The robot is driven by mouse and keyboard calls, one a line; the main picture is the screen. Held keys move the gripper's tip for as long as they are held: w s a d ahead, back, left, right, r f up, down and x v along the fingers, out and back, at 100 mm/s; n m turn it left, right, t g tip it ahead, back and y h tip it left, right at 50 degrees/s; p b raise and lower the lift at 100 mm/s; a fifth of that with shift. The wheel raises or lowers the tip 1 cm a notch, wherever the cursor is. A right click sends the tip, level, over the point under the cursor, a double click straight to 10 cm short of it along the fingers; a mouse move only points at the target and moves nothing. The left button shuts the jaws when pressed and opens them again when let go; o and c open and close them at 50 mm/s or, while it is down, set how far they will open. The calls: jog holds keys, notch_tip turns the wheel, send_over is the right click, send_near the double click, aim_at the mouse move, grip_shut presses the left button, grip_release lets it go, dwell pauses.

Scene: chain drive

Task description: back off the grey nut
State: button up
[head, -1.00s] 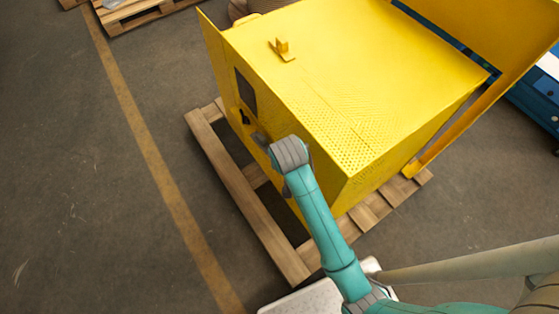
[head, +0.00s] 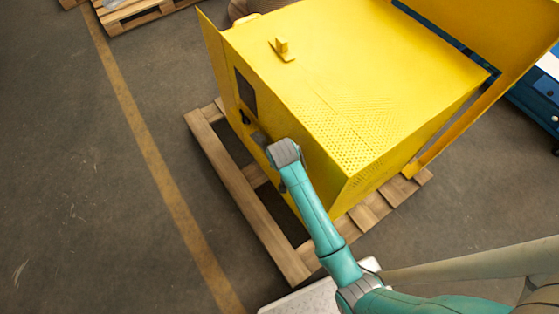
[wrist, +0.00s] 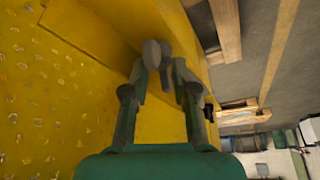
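My gripper (head: 259,138) is at that face, mostly hidden behind my wrist in the head view.
A black knob (head: 244,117) sits on the same face, close to my gripper; it also shows in the wrist view (wrist: 208,109). A dark window (head: 246,92) is above it. The wooden pallet (head: 235,185) juts out below. Floor to the left is clear.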

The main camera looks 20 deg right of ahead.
jog(key=shift+f, duration=0.1)
grip_shut()
dwell(1.2)
grip_release()
jog(key=v, duration=1.2)
jog(key=shift+a, duration=0.1)
